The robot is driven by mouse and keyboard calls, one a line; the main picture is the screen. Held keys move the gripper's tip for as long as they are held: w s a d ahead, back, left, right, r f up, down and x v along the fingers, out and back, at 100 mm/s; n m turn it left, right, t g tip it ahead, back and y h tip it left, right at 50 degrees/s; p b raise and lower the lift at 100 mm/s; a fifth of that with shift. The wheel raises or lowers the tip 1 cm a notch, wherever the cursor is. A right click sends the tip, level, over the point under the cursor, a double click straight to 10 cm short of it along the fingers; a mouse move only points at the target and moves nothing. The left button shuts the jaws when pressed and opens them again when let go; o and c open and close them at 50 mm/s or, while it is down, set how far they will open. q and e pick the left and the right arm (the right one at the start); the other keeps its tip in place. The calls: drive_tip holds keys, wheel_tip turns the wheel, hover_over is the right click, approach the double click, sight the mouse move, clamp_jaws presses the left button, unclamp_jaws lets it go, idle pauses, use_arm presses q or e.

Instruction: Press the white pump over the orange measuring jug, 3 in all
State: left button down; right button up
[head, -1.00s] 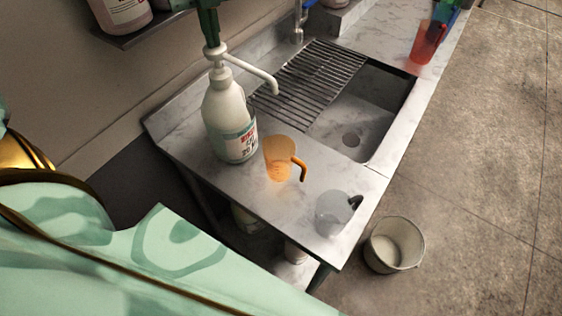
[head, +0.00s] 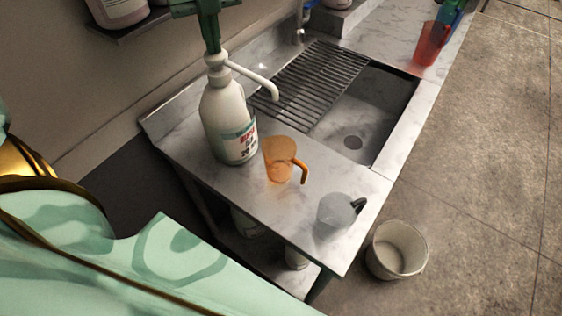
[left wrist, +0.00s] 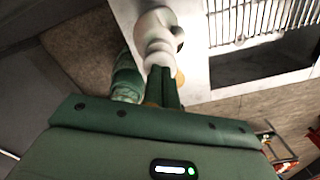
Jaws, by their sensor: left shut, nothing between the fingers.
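The white pump (head: 217,58) tops a large white bottle (head: 226,115) with a printed label, upright on the counter. Its spout reaches right, its tip above the orange measuring jug (head: 279,150) in the head view. The jug is see-through and stands beside the bottle, its handle to the right; I cannot tell how much is in it. My left gripper (head: 213,50) points down from above, shut and empty, its fingertips at the top of the pump head. In the left wrist view the shut fingers (left wrist: 163,75) meet the white pump (left wrist: 158,35). My right gripper is not in view.
A clear grey jug (head: 337,212) stands near the counter's front corner. A sink (head: 352,125) with a slatted rack (head: 312,80) lies behind. A red jug (head: 430,45) stands far right. A bucket (head: 396,250) is on the floor. A wall shelf (head: 135,28) holds a bottle.

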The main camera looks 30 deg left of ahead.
use_arm(q)
drive_tip(key=shift+r+p, duration=0.8)
drive_tip(key=shift+r, duration=1.1)
drive_tip(key=shift+f, duration=0.15)
drive_tip(key=shift+f+b, duration=1.95)
drive_tip(key=shift+b, duration=0.2)
drive_tip(key=shift+r, duration=0.1)
drive_tip(key=shift+r+p, duration=1.05)
drive_tip(key=shift+r, duration=0.95)
